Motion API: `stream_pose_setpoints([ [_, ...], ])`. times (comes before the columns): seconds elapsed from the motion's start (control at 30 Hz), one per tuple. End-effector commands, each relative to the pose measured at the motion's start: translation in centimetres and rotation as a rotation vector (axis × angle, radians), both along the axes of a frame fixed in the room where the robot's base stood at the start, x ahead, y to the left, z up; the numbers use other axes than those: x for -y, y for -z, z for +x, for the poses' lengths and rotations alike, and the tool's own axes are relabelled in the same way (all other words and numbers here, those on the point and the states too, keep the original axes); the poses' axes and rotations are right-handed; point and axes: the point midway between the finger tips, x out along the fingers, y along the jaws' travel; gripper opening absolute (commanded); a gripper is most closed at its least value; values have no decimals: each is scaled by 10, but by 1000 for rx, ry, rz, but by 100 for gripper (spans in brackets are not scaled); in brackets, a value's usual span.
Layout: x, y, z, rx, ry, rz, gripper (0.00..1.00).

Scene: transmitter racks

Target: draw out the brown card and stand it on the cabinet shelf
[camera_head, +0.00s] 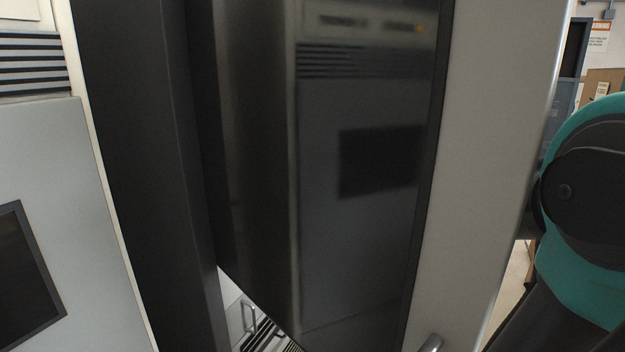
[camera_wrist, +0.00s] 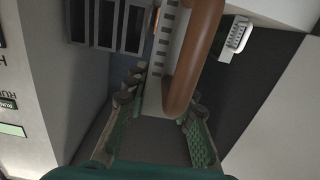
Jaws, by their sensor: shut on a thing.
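The brown card (camera_wrist: 194,50) shows in the wrist view as a rounded brown bar running up from between my fingers to the top edge. A pale strip with a row of dark marks (camera_wrist: 167,45) runs along its left side. My gripper (camera_wrist: 162,100) has its green-padded fingers on either side of the lower end of these pieces and is shut on the brown card. The card's far end is out of the picture. The head view shows neither the card nor my gripper. I cannot make out the shelf for certain.
Dark rectangular openings in a grey frame (camera_wrist: 107,22) lie left of the card. A small white fitting (camera_wrist: 236,38) is at its right. In the head view, a dark glossy cabinet panel (camera_head: 365,250) fills the middle, beside a pale upright (camera_head: 487,150) with a metal handle (camera_head: 431,344).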

Motion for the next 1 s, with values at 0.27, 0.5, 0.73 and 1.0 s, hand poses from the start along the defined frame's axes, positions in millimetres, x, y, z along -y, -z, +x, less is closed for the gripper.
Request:
stream_pose_setpoints([
  [0.27, -1, 2, -10, -2, -15, -3, 0],
  [0.5, -2, 2, -9, -2, -15, -3, 0],
  [0.73, -11, 1, -5, -3, -16, -3, 0],
  [1.0, -29, 2, 1, -3, -18, -3, 0],
])
